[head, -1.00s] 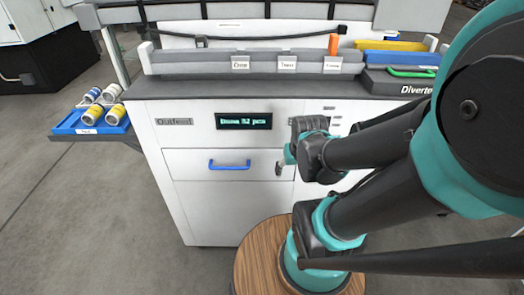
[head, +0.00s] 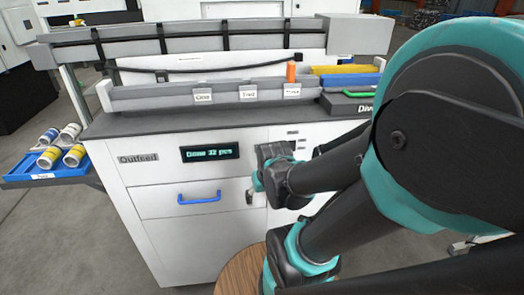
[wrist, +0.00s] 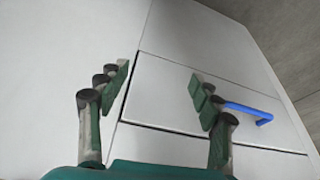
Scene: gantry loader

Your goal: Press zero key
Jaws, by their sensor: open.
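The white outfeed cabinet (head: 146,183) has a dark display (head: 210,152) on its front, reading "Done 32 pcs". Small keys or labels (head: 293,134) sit right of the display. They are too small to read and partly hidden by my arm, so I cannot tell which is the zero key. My gripper (head: 256,184) is in front of the cabinet, below and right of the display. In the wrist view my gripper (wrist: 160,88) is open and empty, its fingers spread before plain white panels. No keys show in that view.
A drawer with a blue handle (head: 199,197) is left of my gripper. A blue tray (head: 42,176) with several cans stands at the far left. A grey labelled bin rail (head: 152,98), an orange block (head: 291,72) and a green handle (head: 357,94) are on top.

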